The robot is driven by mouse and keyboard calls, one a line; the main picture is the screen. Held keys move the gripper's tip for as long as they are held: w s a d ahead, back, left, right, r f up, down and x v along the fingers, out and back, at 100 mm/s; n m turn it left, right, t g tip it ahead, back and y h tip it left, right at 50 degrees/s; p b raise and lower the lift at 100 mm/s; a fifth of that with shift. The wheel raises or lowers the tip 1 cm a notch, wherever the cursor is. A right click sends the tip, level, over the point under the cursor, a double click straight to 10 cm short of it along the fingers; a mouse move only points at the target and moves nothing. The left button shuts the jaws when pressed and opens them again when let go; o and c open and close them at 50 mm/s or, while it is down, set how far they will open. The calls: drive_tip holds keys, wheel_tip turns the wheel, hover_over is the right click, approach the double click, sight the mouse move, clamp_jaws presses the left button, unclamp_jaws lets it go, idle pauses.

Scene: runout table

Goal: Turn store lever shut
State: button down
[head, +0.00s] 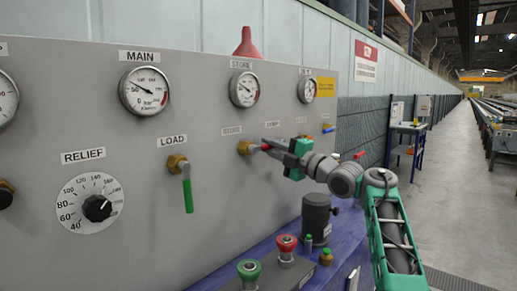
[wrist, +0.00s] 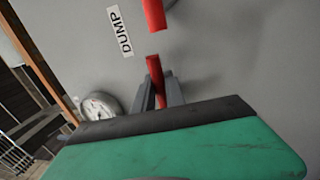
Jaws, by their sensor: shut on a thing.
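The store valve has a brass body (head: 246,147) on the grey panel, under the STORE label (head: 231,130). Its red lever (head: 265,147) sticks out sideways to the right, roughly level. My gripper (head: 280,150) is shut on this lever near its outer end, just in front of the panel. In the wrist view the red lever (wrist: 155,75) lies between the two grey fingers (wrist: 158,95), its tip showing past them. The palm hides the valve body there.
Another red piece (wrist: 154,12) and the DUMP label (wrist: 120,32) are close by in the wrist view. The load valve's green lever (head: 187,193) hangs down at the left. Red (head: 286,243) and green (head: 249,269) knobs and a dark cylinder (head: 316,216) stand below.

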drive_tip(key=shift+r+n, duration=0.2)
drive_tip(key=shift+n, duration=0.1)
drive_tip(key=c, duration=1.4)
unclamp_jaws()
drive_tip(key=b+v, duration=0.2)
drive_tip(key=v, duration=0.5)
drive_tip(key=shift+s+d+f+b, duration=0.15)
drive_tip(key=shift+s+d+b, duration=0.1)
drive_tip(key=shift+b, duration=0.1)
